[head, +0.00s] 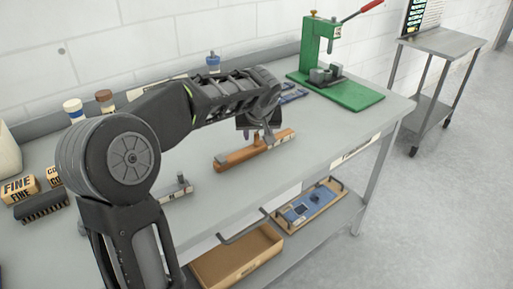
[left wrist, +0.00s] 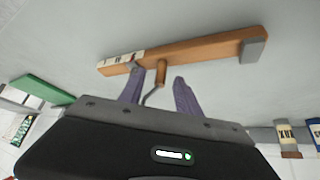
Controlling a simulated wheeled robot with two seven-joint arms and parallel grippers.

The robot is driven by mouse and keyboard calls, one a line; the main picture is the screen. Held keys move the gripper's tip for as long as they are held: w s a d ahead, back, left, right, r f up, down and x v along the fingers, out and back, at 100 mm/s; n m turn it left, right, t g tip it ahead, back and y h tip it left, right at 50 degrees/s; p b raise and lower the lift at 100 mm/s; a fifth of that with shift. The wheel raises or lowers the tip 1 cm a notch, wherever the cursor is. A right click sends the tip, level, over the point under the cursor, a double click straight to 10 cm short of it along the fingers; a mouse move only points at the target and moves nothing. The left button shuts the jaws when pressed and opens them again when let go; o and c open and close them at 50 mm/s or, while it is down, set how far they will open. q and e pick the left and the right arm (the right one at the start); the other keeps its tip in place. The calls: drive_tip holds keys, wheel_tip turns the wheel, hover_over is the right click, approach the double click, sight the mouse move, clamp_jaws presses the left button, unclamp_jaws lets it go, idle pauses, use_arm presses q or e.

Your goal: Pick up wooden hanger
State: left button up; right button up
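The wooden hanger (head: 236,160) is a brown wooden bar on the grey bench top. In the left wrist view the hanger (left wrist: 195,50) shows a pale marked label at its left end, a grey block at its right end, and a short wooden peg with a bent metal hook pointing toward my gripper. My left gripper (head: 257,130) is above and beside the bar in the head view. In the left wrist view its two purple fingers (left wrist: 160,77) are apart, with the peg and hook between them; neither finger clearly touches. My right gripper is not in view.
A green press (head: 322,50) with a red lever stands at the back right. A small tool (head: 180,190), a black brush (head: 40,205) and labelled boxes (head: 18,188) are on the left. A wooden tray (head: 238,262) and a blue-panelled board (head: 310,205) lie on the shelf below.

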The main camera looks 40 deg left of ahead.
use_arm(q)
clamp_jaws()
idle(0.3)
idle(1.1)
